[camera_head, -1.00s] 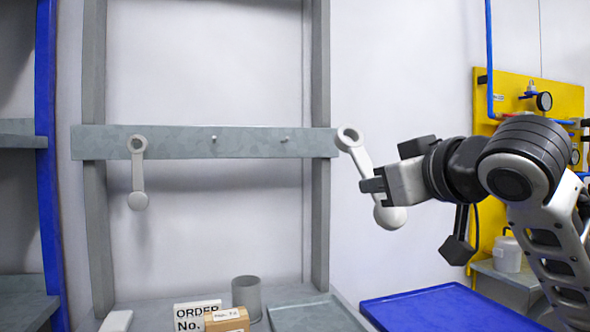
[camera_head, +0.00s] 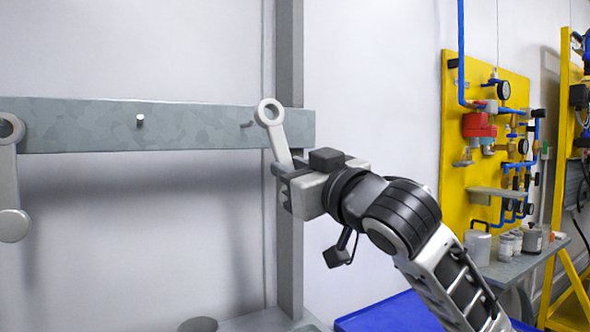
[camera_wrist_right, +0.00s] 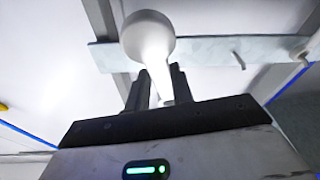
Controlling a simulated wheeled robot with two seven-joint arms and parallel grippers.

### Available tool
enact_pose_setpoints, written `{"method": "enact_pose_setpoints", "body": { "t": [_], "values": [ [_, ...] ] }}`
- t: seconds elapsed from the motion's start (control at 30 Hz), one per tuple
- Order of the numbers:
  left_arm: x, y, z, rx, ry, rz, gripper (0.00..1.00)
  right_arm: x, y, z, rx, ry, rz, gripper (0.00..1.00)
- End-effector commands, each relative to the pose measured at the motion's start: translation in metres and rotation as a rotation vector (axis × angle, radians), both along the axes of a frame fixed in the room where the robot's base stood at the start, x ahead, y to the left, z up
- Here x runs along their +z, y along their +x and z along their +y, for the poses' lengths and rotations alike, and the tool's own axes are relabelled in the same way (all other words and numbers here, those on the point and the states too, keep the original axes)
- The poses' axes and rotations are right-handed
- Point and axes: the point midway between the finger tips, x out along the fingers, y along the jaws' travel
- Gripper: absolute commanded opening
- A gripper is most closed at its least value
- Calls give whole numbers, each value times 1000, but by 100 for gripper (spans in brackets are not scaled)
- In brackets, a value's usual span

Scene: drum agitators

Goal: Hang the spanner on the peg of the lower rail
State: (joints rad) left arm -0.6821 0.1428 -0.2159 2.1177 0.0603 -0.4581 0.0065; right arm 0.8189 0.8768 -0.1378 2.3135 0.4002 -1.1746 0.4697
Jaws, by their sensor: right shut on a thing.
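My right gripper (camera_head: 280,175) is shut on the handle of a pale grey spanner (camera_head: 270,115). The spanner's open ring points up, tilted slightly left, in front of the rail (camera_head: 195,137). The ring shows just right of a short peg (camera_head: 246,124) near the rail's right end; the peg appears outside the ring. The lower end is hidden in the head view. My left gripper is out of view.
A similar spanner (camera_head: 9,190) hangs on the rail at the left edge. A middle peg (camera_head: 140,120) is bare. A grey upright (camera_head: 289,70) stands behind the rail's right end. A yellow panel (camera_head: 455,150) with pipes and gauges is at right. A blue tray (camera_head: 395,315) lies below.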

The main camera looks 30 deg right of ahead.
Motion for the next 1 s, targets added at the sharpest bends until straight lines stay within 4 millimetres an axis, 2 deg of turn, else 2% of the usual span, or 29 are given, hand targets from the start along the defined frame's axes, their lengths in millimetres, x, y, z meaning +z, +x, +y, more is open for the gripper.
{"method": "enact_pose_setpoints", "body": {
  "t": [1.0],
  "values": [
    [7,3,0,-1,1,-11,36,-4,61,-4,0,1,-1,0]
  ]
}}
